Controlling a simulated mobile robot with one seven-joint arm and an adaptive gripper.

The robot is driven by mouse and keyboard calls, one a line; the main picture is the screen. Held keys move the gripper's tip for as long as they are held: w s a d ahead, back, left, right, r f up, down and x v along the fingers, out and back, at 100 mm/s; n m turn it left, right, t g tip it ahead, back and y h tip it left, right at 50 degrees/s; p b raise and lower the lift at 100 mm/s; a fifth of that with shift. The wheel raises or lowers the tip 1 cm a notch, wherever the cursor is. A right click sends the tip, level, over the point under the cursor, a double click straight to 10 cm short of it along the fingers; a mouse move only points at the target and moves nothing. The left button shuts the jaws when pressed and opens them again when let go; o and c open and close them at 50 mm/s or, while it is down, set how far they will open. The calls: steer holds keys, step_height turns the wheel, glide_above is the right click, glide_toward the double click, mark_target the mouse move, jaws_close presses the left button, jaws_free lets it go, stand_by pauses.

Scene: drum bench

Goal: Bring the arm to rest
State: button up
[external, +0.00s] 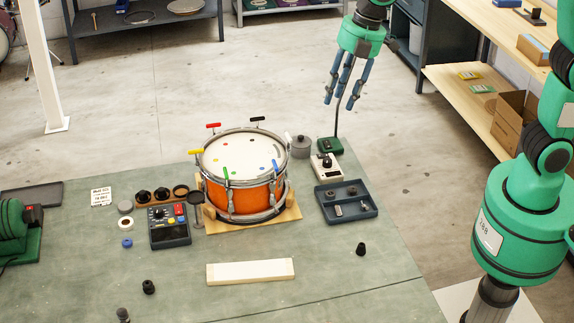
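My green arm comes in from the right edge and bends over to the back of the bench. My gripper (340,102) hangs fingers-down above the far right edge of the bench.
The green bench (350,290) also holds a grey parts tray (345,200), a white meter (325,167), a control box (169,228), a pale bar (250,271) and small black knobs (361,249). Wooden shelving (460,100) stands at right. Open floor lies behind the bench.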

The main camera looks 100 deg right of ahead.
steer(key=s+a+f+m+t+b, duration=0.1)
steer(key=s+a+f+m, duration=0.2)
steer(key=s, duration=0.7)
steer(key=s+a+f+m+b, duration=0.2)
steer(key=s+a+f, duration=0.1)
steer(key=s, duration=0.8)
steer(key=s+a+f+m+t+b, duration=0.1)
steer(key=s+a+f+m, duration=0.2)
steer(key=s, duration=0.8)
steer(key=shift+a+f+m+t, duration=0.3)
steer(key=shift+a+f, duration=0.15)
steer(key=shift+b, duration=0.3)
step_height(320, 180, down, 8)
steer(key=b, duration=0.8)
steer(key=shift+f, duration=0.25)
steer(key=shift+r, duration=0.1)
